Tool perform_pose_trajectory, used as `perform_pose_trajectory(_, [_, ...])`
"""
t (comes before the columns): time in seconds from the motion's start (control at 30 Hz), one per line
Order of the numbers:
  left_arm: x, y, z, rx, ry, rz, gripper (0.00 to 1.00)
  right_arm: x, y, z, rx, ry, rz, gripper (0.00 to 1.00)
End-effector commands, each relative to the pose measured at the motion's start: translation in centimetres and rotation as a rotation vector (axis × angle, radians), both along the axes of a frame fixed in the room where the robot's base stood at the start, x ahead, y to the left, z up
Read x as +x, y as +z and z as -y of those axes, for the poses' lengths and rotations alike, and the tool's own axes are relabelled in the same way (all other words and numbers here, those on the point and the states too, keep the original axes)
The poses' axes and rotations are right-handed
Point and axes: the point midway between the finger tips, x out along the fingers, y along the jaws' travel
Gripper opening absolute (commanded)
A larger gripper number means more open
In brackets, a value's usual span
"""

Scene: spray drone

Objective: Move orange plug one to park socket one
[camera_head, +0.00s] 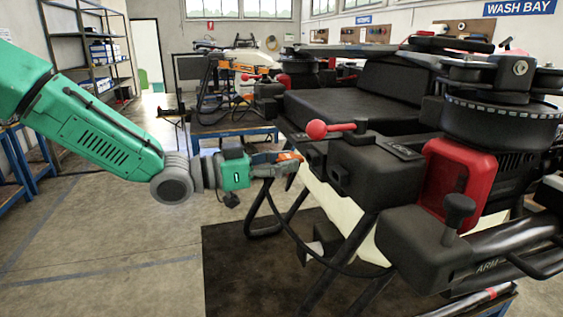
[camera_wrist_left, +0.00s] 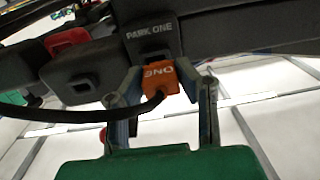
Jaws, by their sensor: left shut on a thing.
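The orange plug (camera_wrist_left: 162,77), marked ONE, sits between the two fingers of my left gripper (camera_wrist_left: 160,95), which is shut on it. A black cable curves from the plug to the left. The black block marked PARK ONE (camera_wrist_left: 150,38) lies just beyond the plug in the left wrist view; whether the plug touches it or enters its socket I cannot tell. In the head view my left gripper (camera_head: 278,164) is at the near left side of the black drone (camera_head: 365,160), with the orange plug (camera_head: 289,156) at its tips. My right gripper is out of view.
A second black socket block (camera_wrist_left: 80,75) is left of the plug in the left wrist view. A red ball-ended lever (camera_head: 318,129) juts out just above my left gripper. The drone's legs and a loose cable hang below. Open floor (camera_head: 120,240) lies at the left.

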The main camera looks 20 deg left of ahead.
Motion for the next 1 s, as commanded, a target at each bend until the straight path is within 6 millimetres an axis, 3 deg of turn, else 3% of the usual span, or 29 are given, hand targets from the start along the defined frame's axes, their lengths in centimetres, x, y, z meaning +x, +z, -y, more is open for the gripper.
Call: perform_pose_trajectory(1.0, [0.7,0.1,0.9,-0.001,0.0,0.001,0.0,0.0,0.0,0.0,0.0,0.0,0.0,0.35])
